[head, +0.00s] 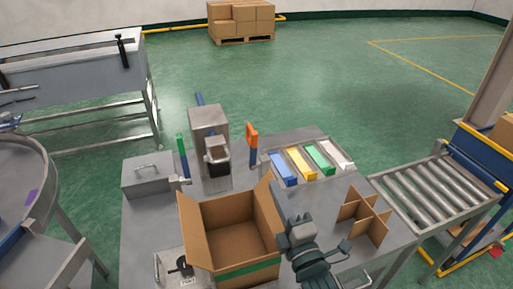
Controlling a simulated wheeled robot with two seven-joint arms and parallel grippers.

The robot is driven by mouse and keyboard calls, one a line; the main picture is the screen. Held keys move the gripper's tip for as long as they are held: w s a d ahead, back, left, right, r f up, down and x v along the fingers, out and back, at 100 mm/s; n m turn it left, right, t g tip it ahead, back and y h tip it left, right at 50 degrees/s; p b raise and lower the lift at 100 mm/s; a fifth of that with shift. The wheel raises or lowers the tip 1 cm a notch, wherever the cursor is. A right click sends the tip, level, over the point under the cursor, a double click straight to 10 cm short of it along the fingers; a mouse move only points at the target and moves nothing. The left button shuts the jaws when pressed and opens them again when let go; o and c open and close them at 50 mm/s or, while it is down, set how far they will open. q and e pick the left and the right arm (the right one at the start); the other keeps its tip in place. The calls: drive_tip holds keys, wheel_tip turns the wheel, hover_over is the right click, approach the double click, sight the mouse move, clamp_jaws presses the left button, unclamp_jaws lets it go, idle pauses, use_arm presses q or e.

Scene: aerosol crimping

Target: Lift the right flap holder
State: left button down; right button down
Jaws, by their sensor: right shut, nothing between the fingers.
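An open cardboard box (240,225) stands on the metal worktable, with its flaps spread and a green strip on its front. My right gripper (297,219) is shut and empty, at the right side of the box by its right flap (268,208). I cannot tell whether it touches the flap. Which part is the right flap holder is not clear. An upright orange piece (251,134) stands behind the box on the right, and an upright green piece (182,156) stands on the left; both are apart from my gripper. My left gripper is out of view.
Behind the box stands a grey machine (209,125). Trays with blue, yellow, green and white strips (299,157) lie at the back right. A cardboard divider (364,216) is right of my gripper, near a roller conveyor (432,190). A metal case (148,174) sits at left.

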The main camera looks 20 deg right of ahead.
drive_tip(key=p, duration=0.5)
approach(254, 142)
drive_tip(key=w, duration=0.2)
drive_tip(key=w+r, duration=0.1)
drive_tip(key=w, duration=0.1)
drive_tip(key=shift+w+r, duration=0.15)
drive_tip(key=shift+w, duration=0.25)
drive_tip(key=shift+w+p, duration=0.45)
drive_tip(key=shift+w, duration=0.35)
